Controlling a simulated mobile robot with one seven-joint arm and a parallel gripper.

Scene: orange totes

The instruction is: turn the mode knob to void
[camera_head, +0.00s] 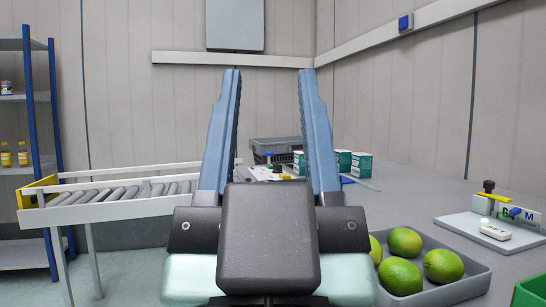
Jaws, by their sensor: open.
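My gripper (269,74) is large in the foreground, its two blue fingers spread wide with nothing between them. A light panel (520,240) on the counter at the right carries a yellow and black knob-like part (488,192), a blue part (514,212) and the letters G and M. Farther back, between my fingers, another light board (262,173) bears small blue, yellow and black parts. I cannot tell which part is the mode knob, and no "void" label is readable. My gripper is apart from both.
A grey tray of green fruit (403,242) stands at the lower right, beside a green bin (530,290). A dark grey crate (276,147) and green-white boxes (361,164) stand behind. A roller conveyor (120,194) and a blue-framed shelf (29,100) are at the left.

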